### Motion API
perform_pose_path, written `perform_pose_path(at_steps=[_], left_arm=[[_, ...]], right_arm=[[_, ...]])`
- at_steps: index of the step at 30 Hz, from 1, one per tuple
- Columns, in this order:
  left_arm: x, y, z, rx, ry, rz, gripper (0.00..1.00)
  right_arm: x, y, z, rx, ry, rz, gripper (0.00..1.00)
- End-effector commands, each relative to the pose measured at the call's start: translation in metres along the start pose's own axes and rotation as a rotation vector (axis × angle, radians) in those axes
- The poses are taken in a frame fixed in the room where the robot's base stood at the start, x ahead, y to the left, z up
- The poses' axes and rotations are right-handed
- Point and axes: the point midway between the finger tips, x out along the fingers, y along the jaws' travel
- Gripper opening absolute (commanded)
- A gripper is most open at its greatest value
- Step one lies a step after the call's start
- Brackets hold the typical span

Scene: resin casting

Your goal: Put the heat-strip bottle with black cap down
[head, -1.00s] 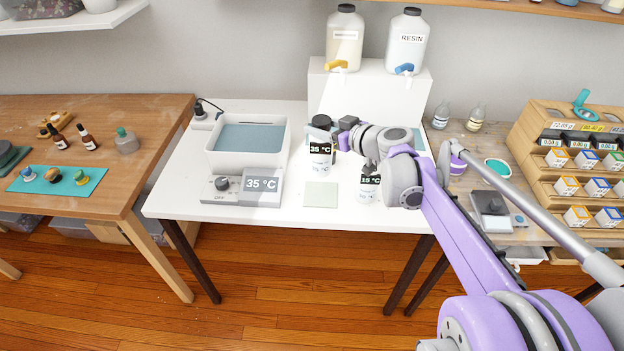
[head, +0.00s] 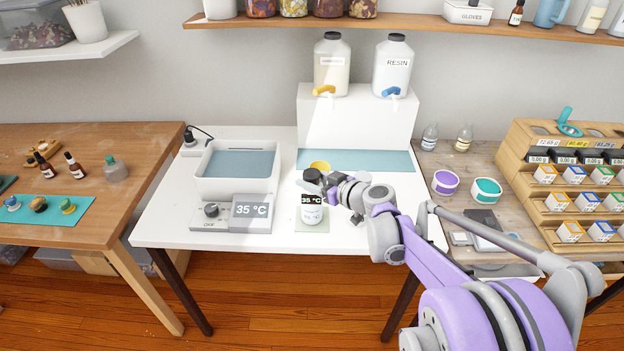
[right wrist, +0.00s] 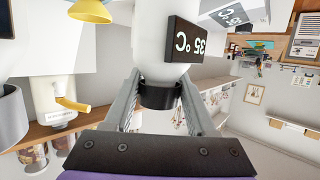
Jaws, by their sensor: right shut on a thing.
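The heat-strip bottle (head: 312,214) is white, with a black strip reading 35 °C and a black cap (head: 312,175). It is upright over the pale green square pad (head: 319,227) at the white table's front. I cannot tell whether its base touches the pad. My right gripper (head: 316,184) is shut on the bottle's cap, coming in from the right. In the right wrist view the picture is upside down: the fingers (right wrist: 163,108) flank the black cap (right wrist: 160,95) and the white bottle body (right wrist: 155,45) reaches the top edge. My left gripper is out of view.
A water bath (head: 238,185) with a 35 °C display (head: 252,208) stands left of the bottle. A yellow cup (head: 320,166) is behind it. Two large jugs stand on a white riser (head: 345,122) at the back.

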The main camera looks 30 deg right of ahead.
Motion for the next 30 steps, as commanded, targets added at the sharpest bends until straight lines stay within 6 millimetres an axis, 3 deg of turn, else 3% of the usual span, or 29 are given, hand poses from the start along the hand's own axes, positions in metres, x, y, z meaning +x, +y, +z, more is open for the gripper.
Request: perform_pose_path(at_steps=[1, 2, 6, 17, 20, 30], left_arm=[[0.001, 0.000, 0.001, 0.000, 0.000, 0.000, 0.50], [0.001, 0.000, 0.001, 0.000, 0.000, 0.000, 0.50], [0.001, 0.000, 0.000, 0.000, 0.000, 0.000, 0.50], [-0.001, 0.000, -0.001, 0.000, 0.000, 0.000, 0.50], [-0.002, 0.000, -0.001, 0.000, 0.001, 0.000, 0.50], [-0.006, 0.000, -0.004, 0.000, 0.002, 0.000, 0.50]], right_arm=[[0.001, 0.000, 0.002, 0.000, 0.000, 0.000, 0.00], [0.001, 0.000, 0.002, 0.000, 0.000, 0.000, 0.62], [0.001, 0.000, 0.001, 0.000, 0.000, 0.000, 0.86], [-0.002, 0.000, -0.003, 0.000, 0.000, 0.001, 0.86], [-0.014, 0.001, -0.002, 0.000, 0.000, 0.003, 0.86], [-0.086, 0.001, -0.002, 0.000, 0.000, 0.005, 0.86]])
